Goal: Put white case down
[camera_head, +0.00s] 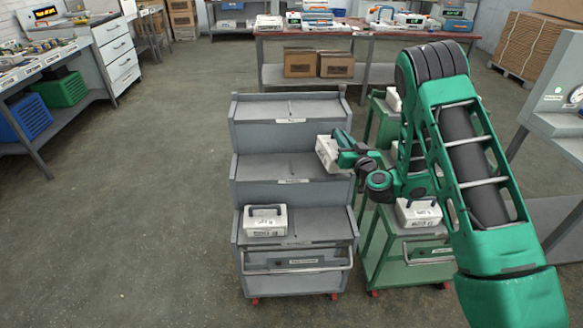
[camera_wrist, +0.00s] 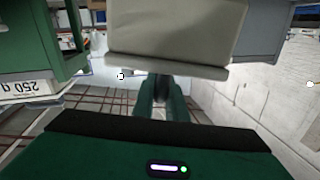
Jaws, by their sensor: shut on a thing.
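My gripper (camera_head: 343,153) is shut on a white case (camera_head: 327,155), at the right side of the grey stepped cart's (camera_head: 258,168) middle shelf. I cannot tell whether the case touches that shelf. In the wrist view the pale case (camera_wrist: 175,35) fills the upper middle, in front of my gripper's green fingers (camera_wrist: 164,98). A second white case (camera_head: 264,220) with a dark handle stands on the cart's lowest shelf, toward the left. My gripper hides part of the held case.
A green cart (camera_head: 413,262) stands close at the right, with a white case (camera_head: 418,212) on its front shelf; my arm covers much of it. The grey cart's top shelf (camera_head: 290,107) and the left of its middle shelf look empty. A red-topped table (camera_head: 345,33) stands behind.

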